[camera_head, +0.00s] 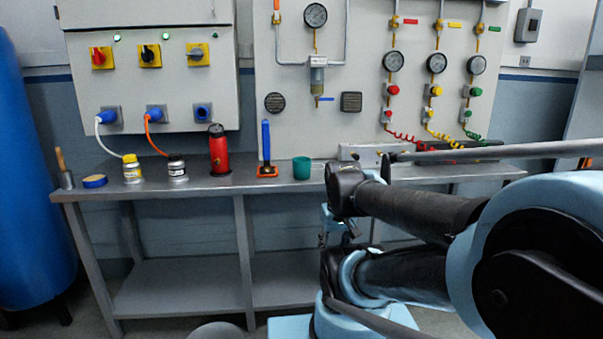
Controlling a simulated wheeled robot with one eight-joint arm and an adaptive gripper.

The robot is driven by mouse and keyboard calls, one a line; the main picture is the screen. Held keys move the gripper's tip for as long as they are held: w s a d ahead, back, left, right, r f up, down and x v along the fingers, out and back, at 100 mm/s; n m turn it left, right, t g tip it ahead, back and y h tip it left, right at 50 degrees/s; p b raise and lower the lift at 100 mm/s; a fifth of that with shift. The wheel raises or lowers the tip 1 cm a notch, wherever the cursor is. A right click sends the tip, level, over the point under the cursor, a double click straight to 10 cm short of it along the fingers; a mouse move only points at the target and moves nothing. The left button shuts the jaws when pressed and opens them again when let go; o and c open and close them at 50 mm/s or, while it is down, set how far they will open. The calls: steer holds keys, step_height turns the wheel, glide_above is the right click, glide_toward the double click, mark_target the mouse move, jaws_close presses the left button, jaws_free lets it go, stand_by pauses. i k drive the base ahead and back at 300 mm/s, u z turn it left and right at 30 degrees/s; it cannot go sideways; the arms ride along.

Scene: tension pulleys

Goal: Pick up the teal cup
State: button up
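The teal cup (302,168) stands upright on the grey metal workbench (215,188), near its front edge and right of the middle. Its whole near side shows, and nothing touches it. My dark and light-blue arm fills the lower right, with its nearest joint a little right of and below the cup in the picture. I cannot make out gripper fingers; the end of my arm seems hidden behind its own links or outside the picture.
Left of the cup stand a blue-handled tool with an orange base (266,155), a red flask (219,150), a black-and-white jar (177,168) and a yellow jar (132,169). A grey power strip (362,154) lies behind right. A gauge panel (345,115) rises behind the bench.

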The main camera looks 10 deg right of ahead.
mark_target(302, 165)
steer(key=z, duration=0.5)
steer(key=k, duration=0.5)
steer(key=z, duration=0.55)
